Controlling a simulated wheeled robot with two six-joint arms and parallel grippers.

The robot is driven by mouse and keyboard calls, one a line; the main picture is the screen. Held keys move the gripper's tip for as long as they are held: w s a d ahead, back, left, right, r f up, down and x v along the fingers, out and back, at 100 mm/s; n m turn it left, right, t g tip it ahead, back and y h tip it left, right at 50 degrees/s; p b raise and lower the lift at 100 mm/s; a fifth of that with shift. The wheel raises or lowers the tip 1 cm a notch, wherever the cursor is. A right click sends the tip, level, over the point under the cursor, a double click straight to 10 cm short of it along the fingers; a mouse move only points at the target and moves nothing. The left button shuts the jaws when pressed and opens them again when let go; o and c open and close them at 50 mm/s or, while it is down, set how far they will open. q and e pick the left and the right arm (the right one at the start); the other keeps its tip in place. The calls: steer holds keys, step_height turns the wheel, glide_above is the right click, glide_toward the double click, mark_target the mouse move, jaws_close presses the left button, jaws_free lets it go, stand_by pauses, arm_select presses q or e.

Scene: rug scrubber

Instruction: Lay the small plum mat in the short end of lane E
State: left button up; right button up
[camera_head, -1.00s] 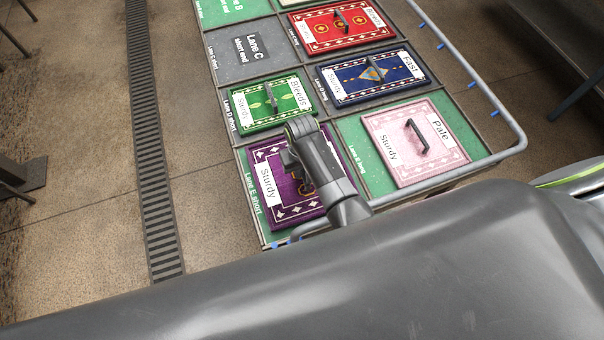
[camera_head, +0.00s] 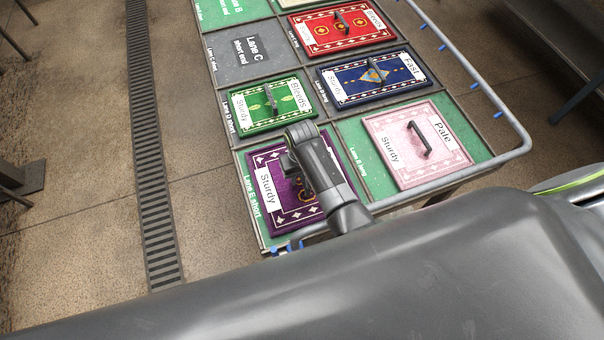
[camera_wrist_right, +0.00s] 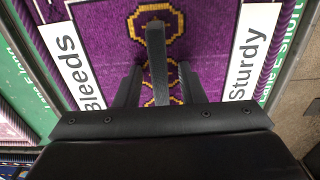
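The small plum mat (camera_head: 287,213), purple with a white and yellow pattern, lies flat in the green short end of lane E (camera_head: 252,197). Its "Sturdy" label is at the left; the right wrist view shows "Bleeds" and "Sturdy" labels on the mat (camera_wrist_right: 200,30). My right gripper (camera_head: 290,164) is over the mat and hides part of it. In the right wrist view its two fingers stand apart on either side of the mat's grey handle (camera_wrist_right: 156,50), with purple showing between them and the handle. My left gripper is not in view.
A green mat (camera_head: 272,105) lies in lane D short, just beyond. A pink mat (camera_head: 400,165) lies in lane E long to the right. Blue (camera_head: 350,90) and red mats (camera_head: 320,35) lie farther back. Lane C short end (camera_head: 235,60) is bare. A grey rail (camera_head: 505,110) edges the rack.

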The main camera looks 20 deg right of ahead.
step_height(320, 180, up, 5)
steer(key=p, duration=0.4)
steer(key=shift+p, duration=0.3)
step_height(320, 180, up, 7)
steer(key=shift+r, duration=0.2)
steer(key=shift+f, duration=0.1)
